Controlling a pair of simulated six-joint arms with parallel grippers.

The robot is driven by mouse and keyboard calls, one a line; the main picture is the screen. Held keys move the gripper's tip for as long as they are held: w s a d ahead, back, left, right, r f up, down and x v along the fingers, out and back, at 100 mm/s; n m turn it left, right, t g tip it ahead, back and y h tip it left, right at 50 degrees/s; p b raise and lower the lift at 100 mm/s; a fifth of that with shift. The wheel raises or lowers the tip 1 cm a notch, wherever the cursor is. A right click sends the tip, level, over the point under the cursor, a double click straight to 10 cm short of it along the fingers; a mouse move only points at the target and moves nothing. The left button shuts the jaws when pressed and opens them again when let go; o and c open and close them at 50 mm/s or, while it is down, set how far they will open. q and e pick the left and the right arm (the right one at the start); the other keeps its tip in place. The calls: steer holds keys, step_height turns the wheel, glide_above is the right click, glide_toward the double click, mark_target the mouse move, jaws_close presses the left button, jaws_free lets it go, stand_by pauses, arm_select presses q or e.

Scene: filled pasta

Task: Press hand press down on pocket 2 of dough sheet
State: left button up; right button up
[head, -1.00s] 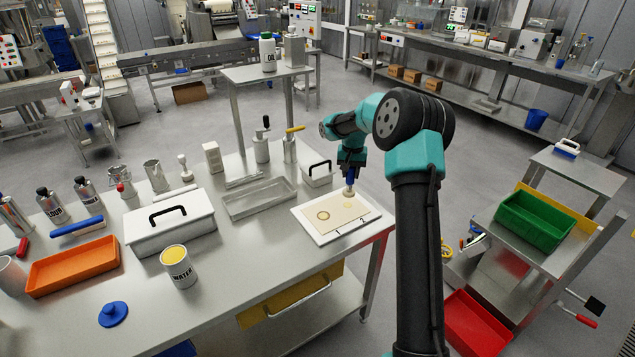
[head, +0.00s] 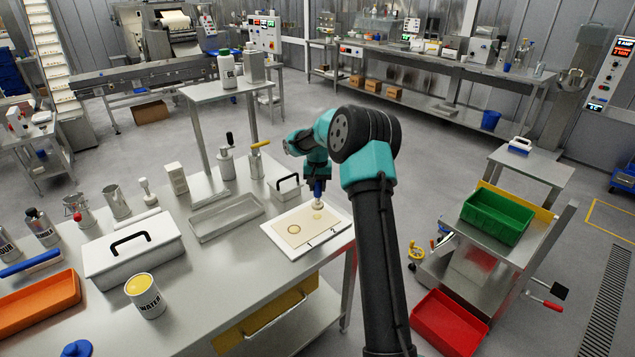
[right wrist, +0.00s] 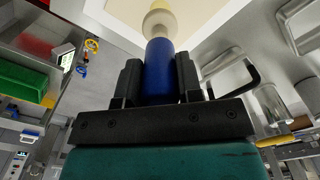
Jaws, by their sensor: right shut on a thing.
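The dough sheet (head: 283,222) is a thin cream sheet on a white board (head: 275,242), with marks 1 and 2 at its front edge. A ring mark (head: 294,229) shows on its left part. Pocket 2 (head: 317,216), at the right, shows a pale yellow round patch. My right gripper (head: 319,181) is shut on the blue handle of the hand press (right wrist: 160,68). The press's pale head (head: 319,202) is down, just behind the yellow patch in the head view. I cannot tell whether it touches the dough. My left gripper is out of view.
The table's right edge is close to the board.

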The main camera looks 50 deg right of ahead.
mark_target(317, 196)
steer(key=shift+f, duration=1.8)
steer(key=shift+f, duration=0.65)
stand_by(1.5)
steer(key=shift+r, duration=0.1)
steer(key=shift+r, duration=3.45)
steer(key=shift+a, duration=0.1)
